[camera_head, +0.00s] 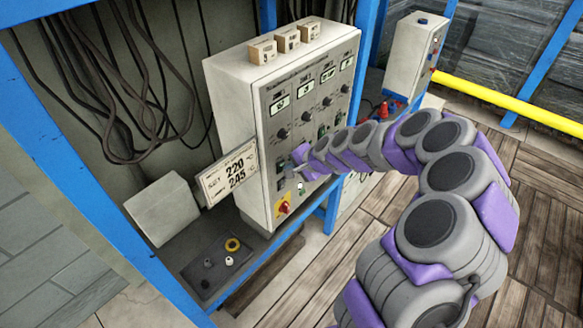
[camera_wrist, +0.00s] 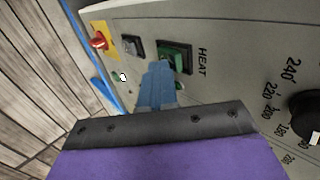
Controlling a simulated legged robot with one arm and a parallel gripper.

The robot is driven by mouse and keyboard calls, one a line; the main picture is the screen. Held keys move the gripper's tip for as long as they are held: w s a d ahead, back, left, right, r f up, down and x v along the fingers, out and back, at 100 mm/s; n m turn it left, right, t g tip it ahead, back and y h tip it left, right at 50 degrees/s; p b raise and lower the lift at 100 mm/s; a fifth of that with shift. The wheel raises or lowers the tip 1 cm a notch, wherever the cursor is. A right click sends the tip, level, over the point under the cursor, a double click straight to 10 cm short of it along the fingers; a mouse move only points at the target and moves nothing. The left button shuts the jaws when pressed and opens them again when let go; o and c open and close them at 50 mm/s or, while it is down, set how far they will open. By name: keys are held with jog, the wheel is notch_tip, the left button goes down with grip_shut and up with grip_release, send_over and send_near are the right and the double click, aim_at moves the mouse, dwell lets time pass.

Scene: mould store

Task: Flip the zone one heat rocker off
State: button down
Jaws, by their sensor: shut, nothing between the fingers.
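The grey control cabinet (camera_head: 233,120) has a row of displays and knobs on its front. In the wrist view, a green rocker (camera_wrist: 175,56) in a black frame sits beside the word HEAT. Its zone number is not readable there. My gripper (camera_wrist: 157,75) is shut and empty, its bluish fingertips just beside the rocker and overlapping its edge in the picture. I cannot tell whether they touch it. In the head view, my gripper (camera_head: 299,164) is at the lower left part of the cabinet's front, hiding part of the panel.
A red rotary switch on a yellow plate (camera_head: 283,208) is low on the panel. A temperature dial (camera_wrist: 306,112) is right of the rocker in the wrist view. A sign (camera_head: 230,174) stands left of the cabinet. A yellow rail (camera_head: 505,101) crosses at right.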

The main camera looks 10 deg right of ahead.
jog(key=shift+r, duration=0.5)
jog(key=p+v, duration=0.2)
jog(key=v, duration=1.5)
jog(key=shift+p, duration=0.35)
jog(key=shift+r, duration=0.15)
